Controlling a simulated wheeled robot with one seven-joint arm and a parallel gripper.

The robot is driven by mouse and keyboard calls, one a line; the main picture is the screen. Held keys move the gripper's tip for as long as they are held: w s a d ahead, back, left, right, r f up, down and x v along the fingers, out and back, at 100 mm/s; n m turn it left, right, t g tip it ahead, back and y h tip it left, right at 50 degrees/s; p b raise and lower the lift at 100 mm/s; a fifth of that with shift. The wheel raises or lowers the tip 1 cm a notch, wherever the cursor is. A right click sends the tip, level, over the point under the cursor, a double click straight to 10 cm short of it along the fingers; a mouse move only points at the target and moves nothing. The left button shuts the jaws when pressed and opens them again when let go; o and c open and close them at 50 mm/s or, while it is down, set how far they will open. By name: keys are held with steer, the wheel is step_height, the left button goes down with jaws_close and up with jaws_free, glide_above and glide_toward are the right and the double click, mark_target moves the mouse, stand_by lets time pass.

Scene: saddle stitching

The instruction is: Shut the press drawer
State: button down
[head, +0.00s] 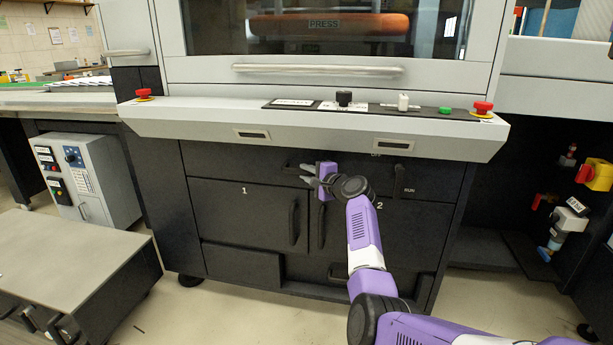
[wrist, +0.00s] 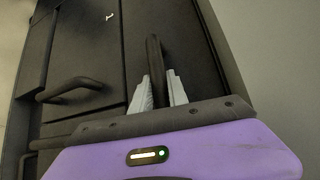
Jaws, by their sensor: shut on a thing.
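The press drawer (head: 235,160) is the wide dark front under the press's grey ledge, above the doors marked 1 and 2. I cannot tell how far it stands out from the cabinet. Its dark bar handle (head: 290,167) is partly hidden by my gripper (head: 311,175). In the wrist view the handle (wrist: 154,55) runs up between the two pale fingers of my gripper (wrist: 158,90), which is shut on it. The drawer front also shows behind the fingers in the wrist view (wrist: 190,50). My purple arm reaches up from the lower right.
Door 1 (head: 235,215) and door 2 (head: 385,235) below have upright handles; door 1's handle (wrist: 75,88) shows left in the wrist view. A lever (head: 398,180) by RUN is right of my gripper. The grey ledge (head: 320,125) overhangs above. A low bench (head: 70,255) stands front left.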

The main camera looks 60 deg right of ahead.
steer(key=shift+s+d, duration=0.1)
steer(key=shift+d, duration=0.1)
steer(key=c, duration=1.3)
jaws_free()
steer(key=shift+p+v, duration=1.3)
steer(key=shift+v, duration=2.55)
steer(key=shift+a, duration=0.1)
